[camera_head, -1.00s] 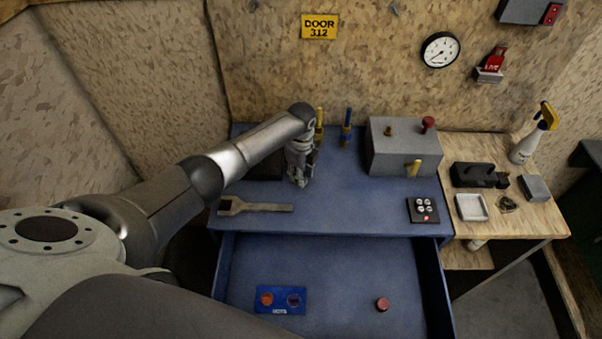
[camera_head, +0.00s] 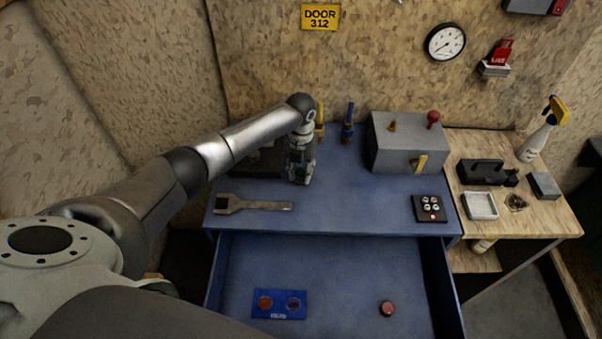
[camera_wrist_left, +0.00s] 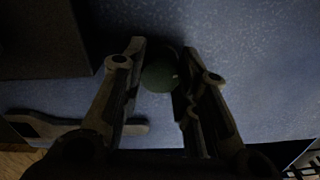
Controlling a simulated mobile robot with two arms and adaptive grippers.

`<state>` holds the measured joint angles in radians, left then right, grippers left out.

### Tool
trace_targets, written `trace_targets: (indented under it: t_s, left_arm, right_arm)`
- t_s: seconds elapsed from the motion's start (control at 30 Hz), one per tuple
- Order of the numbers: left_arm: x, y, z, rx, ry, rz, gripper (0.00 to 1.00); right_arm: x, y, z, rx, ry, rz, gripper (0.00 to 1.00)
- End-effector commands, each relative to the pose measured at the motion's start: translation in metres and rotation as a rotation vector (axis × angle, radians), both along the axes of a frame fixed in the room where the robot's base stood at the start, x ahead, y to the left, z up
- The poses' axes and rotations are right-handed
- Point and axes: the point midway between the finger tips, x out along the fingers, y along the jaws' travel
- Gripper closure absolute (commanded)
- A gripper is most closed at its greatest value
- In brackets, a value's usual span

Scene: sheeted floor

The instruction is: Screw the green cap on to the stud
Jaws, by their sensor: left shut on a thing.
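The green cap (camera_wrist_left: 159,77) shows in the left wrist view as a dark green round top between the two fingers. My left gripper (camera_head: 300,180) is shut on it, low over the blue bench top, at the right of a dark box. The same gripper shows in the left wrist view (camera_wrist_left: 158,88). In the head view the cap is hidden by the gripper. I cannot make out the stud, or whether the cap touches anything below it. My right gripper is not in view.
A grey wrench (camera_head: 252,204) lies in front of the gripper. A dark box (camera_head: 258,162) is beside it, with yellow (camera_head: 320,122) and blue (camera_head: 348,124) upright pieces behind. A grey box (camera_head: 408,145) stands right. The open drawer (camera_head: 340,265) holds a blue tray (camera_head: 279,312) and red cap (camera_head: 387,308).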

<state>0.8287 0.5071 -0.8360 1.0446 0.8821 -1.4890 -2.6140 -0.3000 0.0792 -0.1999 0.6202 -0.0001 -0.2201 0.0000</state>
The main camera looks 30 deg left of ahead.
Motion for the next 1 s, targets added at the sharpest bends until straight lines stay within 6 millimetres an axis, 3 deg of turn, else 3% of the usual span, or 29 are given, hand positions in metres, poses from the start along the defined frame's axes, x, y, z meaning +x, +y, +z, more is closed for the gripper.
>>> trace_targets:
  t_s: [0.3,0.63,0.67,0.7,0.83,1.0]
  left_arm:
    - [0.001,0.0,-0.001,-0.001,-0.003,-0.354,1.0]
    - [0.001,0.0,0.001,-0.002,-0.003,-0.413,1.0]
    - [0.001,0.0,0.001,-0.002,-0.003,-0.413,0.7]
    - [0.001,0.0,0.001,-0.002,-0.003,-0.412,0.65]
    - [0.001,0.0,0.001,-0.002,-0.002,-0.411,0.49]
    - [0.0,0.0,0.001,-0.002,-0.002,-0.411,0.47]
  right_arm:
    - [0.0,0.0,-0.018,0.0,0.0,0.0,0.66]
    - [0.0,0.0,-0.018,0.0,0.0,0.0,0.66]
    - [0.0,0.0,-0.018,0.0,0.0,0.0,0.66]
    - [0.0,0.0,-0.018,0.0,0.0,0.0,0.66]
    - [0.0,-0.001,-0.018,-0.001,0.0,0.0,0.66]
    - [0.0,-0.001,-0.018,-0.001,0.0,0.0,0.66]
